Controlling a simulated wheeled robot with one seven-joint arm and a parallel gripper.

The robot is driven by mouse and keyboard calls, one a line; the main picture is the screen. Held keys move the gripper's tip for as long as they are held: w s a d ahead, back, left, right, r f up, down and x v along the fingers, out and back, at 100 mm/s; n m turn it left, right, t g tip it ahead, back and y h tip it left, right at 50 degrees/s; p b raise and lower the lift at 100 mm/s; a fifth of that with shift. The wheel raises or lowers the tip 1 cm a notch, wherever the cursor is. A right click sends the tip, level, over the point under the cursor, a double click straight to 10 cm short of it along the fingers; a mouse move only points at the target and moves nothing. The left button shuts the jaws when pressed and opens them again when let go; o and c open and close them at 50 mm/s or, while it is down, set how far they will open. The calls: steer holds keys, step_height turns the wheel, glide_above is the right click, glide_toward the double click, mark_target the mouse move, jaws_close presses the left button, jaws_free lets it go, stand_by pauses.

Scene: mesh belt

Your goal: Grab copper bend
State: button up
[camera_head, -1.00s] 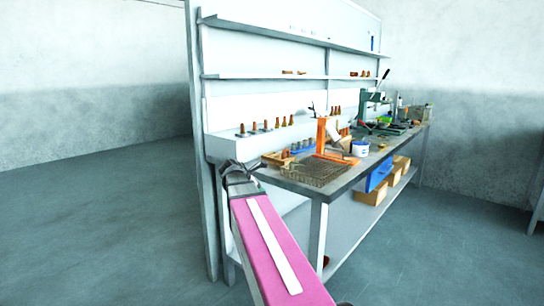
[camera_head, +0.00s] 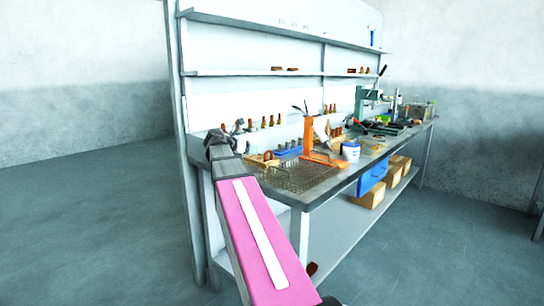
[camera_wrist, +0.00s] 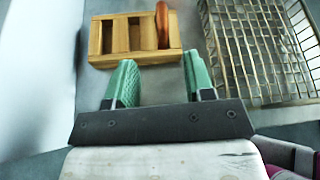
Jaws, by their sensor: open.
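A copper-coloured piece (camera_wrist: 162,27), which looks like the copper bend, sits in the right slot of a wooden rack (camera_wrist: 95,40) at the top of the wrist view. In the head view, the rack (camera_head: 256,163) lies near the left end of the bench, with the copper piece (camera_head: 268,156) small on it. My gripper (camera_wrist: 157,65) is open and empty. Its two green fingers point towards the rack, with the copper piece ahead of the gap between them and apart from both. In the head view my gripper (camera_head: 220,140) is over the bench's left end, partly hidden by my arm.
A wire mesh basket (camera_wrist: 262,50) lies right of the rack; it also shows in the head view (camera_head: 300,177). Behind stand an orange stand (camera_head: 309,135), a white tub (camera_head: 350,151) and a row of brown pieces (camera_head: 264,122). A wall panel with shelves (camera_head: 250,73) rises at the back.

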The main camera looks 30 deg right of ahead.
mark_target(268, 152)
steer(key=x, duration=0.2)
steer(key=r+x, duration=0.1)
steer(key=x, duration=0.2)
steer(key=shift+w+d, duration=0.2)
steer(key=shift+d, duration=0.1)
steer(key=shift+x, duration=3)
steer(key=shift+s, duration=0.2)
steer(key=shift+c, duration=0.3)
jaws_close()
